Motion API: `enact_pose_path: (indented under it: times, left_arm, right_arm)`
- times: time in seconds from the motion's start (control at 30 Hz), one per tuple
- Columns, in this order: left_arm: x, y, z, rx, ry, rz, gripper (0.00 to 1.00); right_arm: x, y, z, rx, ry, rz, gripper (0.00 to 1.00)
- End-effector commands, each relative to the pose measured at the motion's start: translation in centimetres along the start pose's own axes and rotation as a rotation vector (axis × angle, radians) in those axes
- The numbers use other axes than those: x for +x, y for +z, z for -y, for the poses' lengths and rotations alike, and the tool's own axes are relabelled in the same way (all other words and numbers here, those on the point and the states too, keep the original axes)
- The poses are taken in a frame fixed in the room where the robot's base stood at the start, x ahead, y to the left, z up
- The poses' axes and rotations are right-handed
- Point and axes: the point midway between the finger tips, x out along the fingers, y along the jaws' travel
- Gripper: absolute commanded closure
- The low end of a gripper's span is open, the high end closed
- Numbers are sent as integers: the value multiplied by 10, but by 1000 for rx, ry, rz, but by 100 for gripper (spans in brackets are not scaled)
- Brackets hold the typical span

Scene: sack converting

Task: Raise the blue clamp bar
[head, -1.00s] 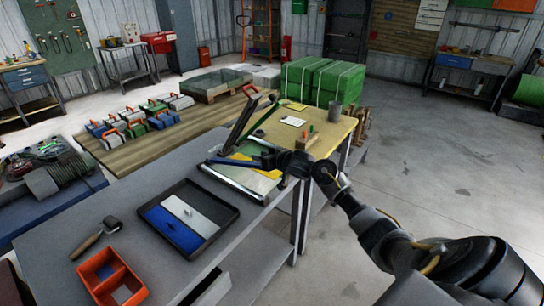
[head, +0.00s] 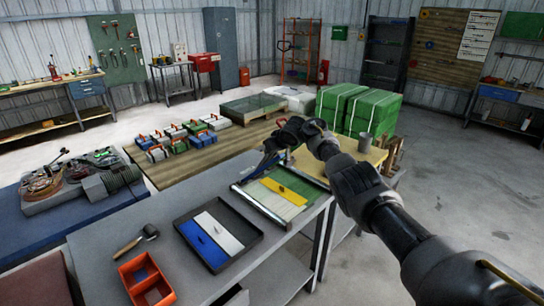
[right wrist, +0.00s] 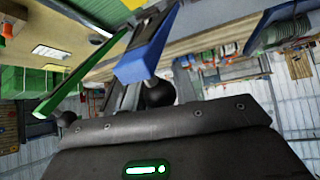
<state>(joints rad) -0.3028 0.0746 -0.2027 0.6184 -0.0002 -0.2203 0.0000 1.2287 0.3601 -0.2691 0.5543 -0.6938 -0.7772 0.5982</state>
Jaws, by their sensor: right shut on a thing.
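The blue clamp bar (head: 266,162) shows as a short blue piece at the back of the cutting board (head: 249,203). My right gripper (head: 279,146) is shut on it above the board's back edge. My left gripper is not in view.
A black tray (head: 180,222) with a blue and a white strip sits in front of the board. Green wrapped bales (head: 372,112) stand behind. The floor at right is clear.

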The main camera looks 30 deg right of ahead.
Motion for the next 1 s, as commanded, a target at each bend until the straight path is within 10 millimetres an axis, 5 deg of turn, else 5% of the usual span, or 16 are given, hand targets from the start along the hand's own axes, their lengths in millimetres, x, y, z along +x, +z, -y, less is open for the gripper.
enact_pose_path:
  times: [0.8,0.83,1.0]
  left_arm:
    - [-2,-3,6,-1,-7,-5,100]
    - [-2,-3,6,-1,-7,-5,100]
    - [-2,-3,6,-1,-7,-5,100]
  right_arm:
    - [-5,-12,-13,6,21,37,100]
    - [-5,-12,-13,6,22,37,69]
    - [-5,-11,-13,6,22,40,50]
